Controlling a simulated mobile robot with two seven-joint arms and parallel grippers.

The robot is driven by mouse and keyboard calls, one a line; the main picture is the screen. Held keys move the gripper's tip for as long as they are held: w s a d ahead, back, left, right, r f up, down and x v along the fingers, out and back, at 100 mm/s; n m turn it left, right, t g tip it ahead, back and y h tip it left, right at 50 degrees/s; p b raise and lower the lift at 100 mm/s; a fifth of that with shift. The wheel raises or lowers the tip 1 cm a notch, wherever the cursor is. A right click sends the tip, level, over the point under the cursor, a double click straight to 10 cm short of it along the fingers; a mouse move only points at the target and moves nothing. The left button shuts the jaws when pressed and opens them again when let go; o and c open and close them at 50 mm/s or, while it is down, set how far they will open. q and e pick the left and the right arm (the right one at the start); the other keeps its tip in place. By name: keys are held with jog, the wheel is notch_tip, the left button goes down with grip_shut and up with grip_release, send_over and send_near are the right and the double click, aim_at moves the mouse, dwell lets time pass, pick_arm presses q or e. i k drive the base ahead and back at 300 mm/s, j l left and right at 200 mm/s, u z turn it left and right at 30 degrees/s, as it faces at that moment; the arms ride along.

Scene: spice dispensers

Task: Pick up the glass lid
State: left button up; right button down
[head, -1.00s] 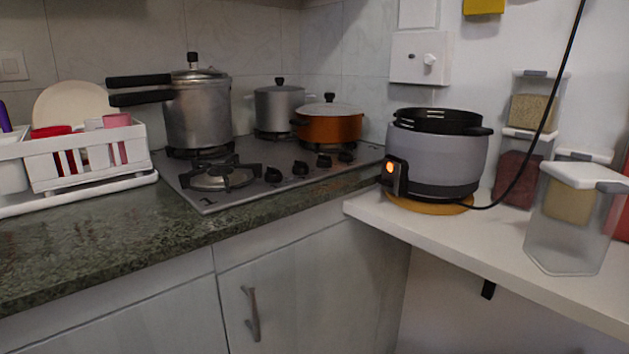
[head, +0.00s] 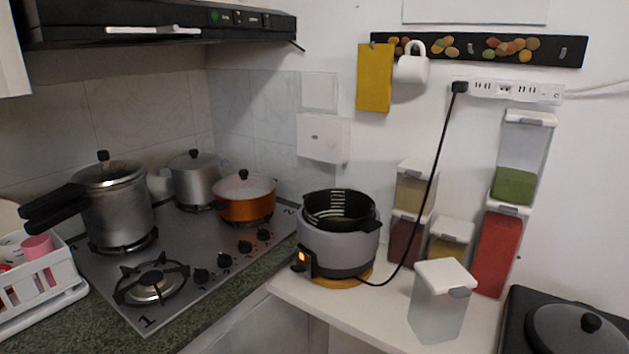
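A round see-through lid with a dark knob (head: 577,334) shows at the bottom right, on or in a black appliance or pan cut off by the frame. Another pale, glass-looking lid with a black knob (head: 245,187) covers the orange pot (head: 247,209) at the back of the stove. I cannot tell which of the two is the lid named. Neither of my grippers shows in the head view.
A grey cooker (head: 337,245) with a black inner pot stands open on the white counter, its cord hanging from the power strip (head: 515,92). A clear container (head: 440,310) stands near the counter's front. A pressure cooker (head: 118,212) and a grey pot (head: 194,180) are on the stove.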

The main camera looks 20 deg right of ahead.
aim_at(552, 328)
jog(key=z, duration=2.05)
jog(key=j+u, duration=0.15)
jog(key=u, duration=1.25)
jog(key=l+z, duration=0.15)
jog(key=z, duration=1.45)
